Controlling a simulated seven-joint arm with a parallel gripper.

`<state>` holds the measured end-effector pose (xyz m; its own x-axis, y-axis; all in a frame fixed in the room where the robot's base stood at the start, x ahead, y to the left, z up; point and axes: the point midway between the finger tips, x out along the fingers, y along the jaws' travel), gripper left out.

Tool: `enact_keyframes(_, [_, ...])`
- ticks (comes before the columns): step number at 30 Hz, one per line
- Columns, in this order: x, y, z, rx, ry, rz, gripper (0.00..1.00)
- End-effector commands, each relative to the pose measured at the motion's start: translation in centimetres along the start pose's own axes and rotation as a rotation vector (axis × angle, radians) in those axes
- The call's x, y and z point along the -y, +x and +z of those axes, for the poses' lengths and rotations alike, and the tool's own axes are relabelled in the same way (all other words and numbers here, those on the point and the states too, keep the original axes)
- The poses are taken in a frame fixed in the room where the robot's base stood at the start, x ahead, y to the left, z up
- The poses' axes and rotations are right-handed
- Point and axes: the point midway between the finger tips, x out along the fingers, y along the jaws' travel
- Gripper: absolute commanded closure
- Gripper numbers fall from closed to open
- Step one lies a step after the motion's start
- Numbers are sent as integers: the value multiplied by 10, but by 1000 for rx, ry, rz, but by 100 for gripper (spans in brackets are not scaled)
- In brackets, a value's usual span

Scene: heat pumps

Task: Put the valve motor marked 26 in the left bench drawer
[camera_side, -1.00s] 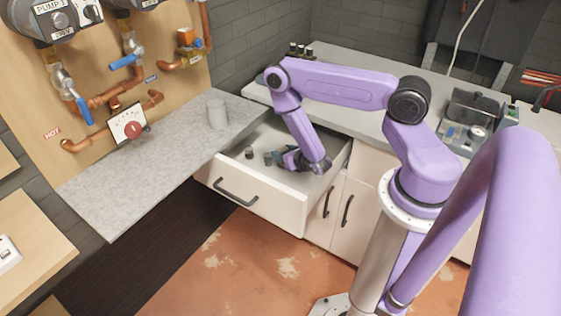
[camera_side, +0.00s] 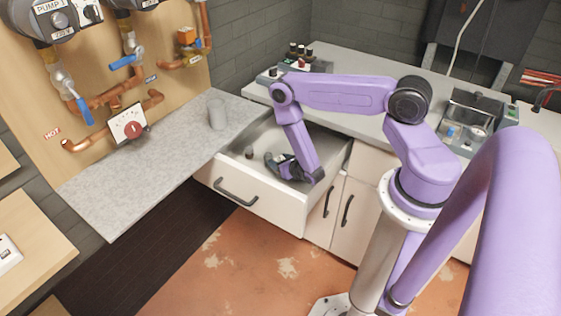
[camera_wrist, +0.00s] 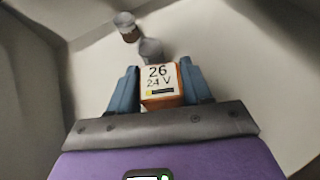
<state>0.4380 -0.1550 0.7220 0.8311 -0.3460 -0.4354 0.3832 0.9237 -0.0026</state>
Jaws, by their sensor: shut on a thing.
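The valve motor marked 26 (camera_wrist: 160,84) is a small orange block with a white label reading 26 and 24 V. In the wrist view my gripper (camera_wrist: 161,88) is shut on it, with a blue-grey finger on each side. In the side view my gripper (camera_side: 275,165) is down inside the open bench drawer (camera_side: 258,206); the motor cannot be made out there. The drawer floor shows pale in the wrist view (camera_wrist: 235,75). Whether the motor touches the floor cannot be told.
A small dark-and-grey cylindrical part (camera_side: 249,152) lies in the drawer, and another grey one (camera_wrist: 150,48) is just beyond the motor in the wrist view. A grey cup (camera_side: 217,113) stands on the stone shelf (camera_side: 150,175) left of the drawer.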

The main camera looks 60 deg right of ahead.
Motion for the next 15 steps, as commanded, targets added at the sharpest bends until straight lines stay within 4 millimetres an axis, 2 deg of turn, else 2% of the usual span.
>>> enact_keyframes(1, [0,1,-1,1,0,0,88])
enact_keyframes(2, [0,1,-1,0,0,0,45])
enact_keyframes(3, [0,1,-1,0,0,0,32])
enact_keyframes(4, [0,1,-1,0,0,0,26])
enact_keyframes(15, [0,-1,2,0,0,0,26])
